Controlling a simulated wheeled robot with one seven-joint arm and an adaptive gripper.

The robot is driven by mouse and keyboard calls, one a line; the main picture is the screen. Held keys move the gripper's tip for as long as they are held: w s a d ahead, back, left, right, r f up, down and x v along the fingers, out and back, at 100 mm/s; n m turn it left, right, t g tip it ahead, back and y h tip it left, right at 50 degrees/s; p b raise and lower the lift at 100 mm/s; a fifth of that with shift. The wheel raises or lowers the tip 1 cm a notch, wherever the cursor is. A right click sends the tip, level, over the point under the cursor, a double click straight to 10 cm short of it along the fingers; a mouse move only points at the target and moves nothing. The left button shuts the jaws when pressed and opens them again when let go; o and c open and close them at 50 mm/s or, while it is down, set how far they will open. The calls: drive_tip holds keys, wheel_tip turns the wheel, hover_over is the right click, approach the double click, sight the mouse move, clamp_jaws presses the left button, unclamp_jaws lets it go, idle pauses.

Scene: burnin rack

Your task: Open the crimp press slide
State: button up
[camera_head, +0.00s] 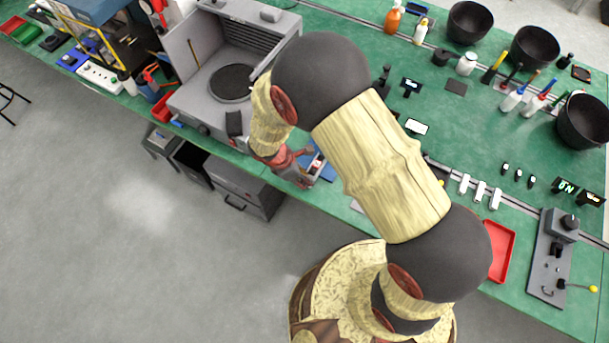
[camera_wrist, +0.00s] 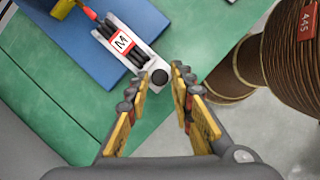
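In the wrist view, a pale, narrow slide-like part (camera_wrist: 141,51) carries black rods and a white label with a red border marked "M". It sits partly on a blue base plate (camera_wrist: 75,40). A round dark knob (camera_wrist: 160,77) is at its near end. My gripper (camera_wrist: 158,80) is open, with one finger on each side of the knob near the tips. I cannot tell whether either finger touches it. In the head view, my gripper (camera_head: 303,170) is at the bench's front edge, beside the blue plate (camera_head: 327,172). My arm hides much of this area.
A grey machine with a round dark plate (camera_head: 232,82) stands to the left on the green bench (camera_head: 350,205). A red tray (camera_head: 500,250) and a grey panel with a yellow-knobbed lever (camera_head: 550,258) are to the right. Grey drawers (camera_head: 240,190) stand below.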

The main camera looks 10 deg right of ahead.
drive_tip(key=shift+o, duration=1.4)
drive_tip(key=shift+r, duration=0.1)
drive_tip(key=v, duration=1.1)
drive_tip(key=shift+r, duration=0.35)
drive_tip(key=shift+a, duration=0.1)
drive_tip(key=s+d+r+m+t+y+b, duration=0.2)
drive_tip(key=s+d+r+m+b, duration=0.1)
drive_tip(key=s+d+r+m, duration=0.3)
drive_tip(key=s+d+r+m+t+y+b, duration=0.2)
drive_tip(key=s+d+r+m+b, duration=0.2)
drive_tip(key=s+d+r+m, duration=0.3)
drive_tip(key=d+r+m, duration=0.4)
drive_tip(key=r+m, duration=0.2)
drive_tip(key=r, duration=0.3)
drive_tip(key=shift+d+m+t+y, duration=0.3)
drive_tip(key=shift+d+m+t, duration=0.05)
drive_tip(key=shift+m+t, duration=0.05)
